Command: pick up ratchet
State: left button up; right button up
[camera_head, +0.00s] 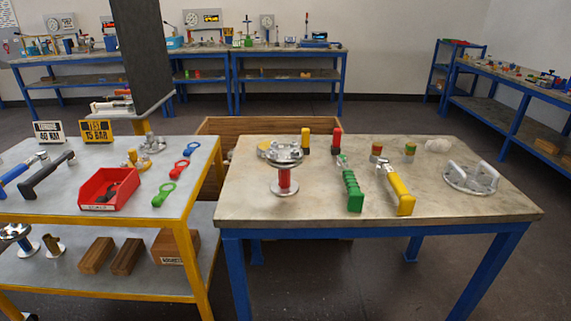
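Several handled tools are in view, and I cannot tell for sure which is the ratchet. On the blue-legged table, a tool with a yellow handle (399,194) and a metal head lies with its handle toward the front edge. Left of it lies a tool with a ribbed green handle (353,190). On the yellow cart at left lie a black-handled tool (47,177) and a blue-handled tool (17,174), partly cut off by the picture edge. Neither of my grippers shows in the head view.
A flanged vessel (284,166) stands on the blue-legged table (315,207), with a metal flanged part (471,179) at right. The cart holds a red bin (110,190) and coloured ring-ended tools. A wooden crate (268,125) stands behind. The table's front right is clear.

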aim_at(356, 201)
jog(key=i+l+u, duration=0.2)
jog(key=l+u, duration=0.2)
jog(key=l, duration=0.45)
jog(key=i+l+u, duration=0.1)
jog(key=l+u, duration=0.25)
jog(key=l, duration=0.5)
jog(key=l+u, duration=0.4)
jog(key=l, duration=0.45)
